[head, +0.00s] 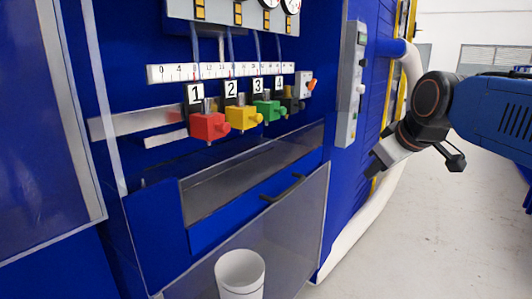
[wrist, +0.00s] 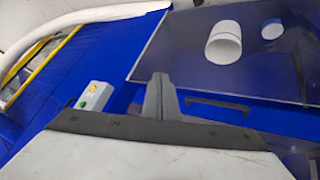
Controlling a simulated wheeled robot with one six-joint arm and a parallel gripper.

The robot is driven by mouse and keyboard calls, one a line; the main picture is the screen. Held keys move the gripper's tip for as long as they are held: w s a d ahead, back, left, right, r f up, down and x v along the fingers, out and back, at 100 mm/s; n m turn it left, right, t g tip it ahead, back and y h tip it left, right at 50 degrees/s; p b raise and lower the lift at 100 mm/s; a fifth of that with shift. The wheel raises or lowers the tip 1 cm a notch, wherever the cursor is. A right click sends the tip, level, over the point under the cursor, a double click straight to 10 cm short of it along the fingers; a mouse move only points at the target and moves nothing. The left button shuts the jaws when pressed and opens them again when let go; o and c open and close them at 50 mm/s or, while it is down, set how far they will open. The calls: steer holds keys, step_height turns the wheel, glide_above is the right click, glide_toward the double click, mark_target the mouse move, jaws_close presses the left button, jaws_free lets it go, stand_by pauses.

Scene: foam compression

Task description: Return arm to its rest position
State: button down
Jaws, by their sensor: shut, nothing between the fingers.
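My blue arm (head: 497,110) reaches in from the right edge in the head view, with its black wrist joint bent downward. My gripper (head: 373,167) hangs to the right of the blue machine, apart from it, in front of the yellow frame and white hose. In the wrist view the grey fingers of my gripper (wrist: 160,92) are together with nothing between them. No object is held.
The blue machine carries red (head: 208,127), yellow (head: 243,118) and green (head: 268,110) blocks under a ruler. A grey control box (head: 351,85) is on its side. A white cup (head: 240,272) stands low in front. Grey floor (head: 425,230) is clear at right.

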steer(key=s+d+f+m+g, duration=0.1)
steer(key=s+f+m, duration=0.2)
steer(key=s+f, duration=0.7)
steer(key=s+d+f+m+g+h, duration=0.1)
steer(key=s+d+f+m+g, duration=0.1)
steer(key=s+f, duration=0.8)
step_height(320, 180, down, 2)
steer(key=shift+f+m, duration=0.15)
steer(key=shift+m, duration=0.45)
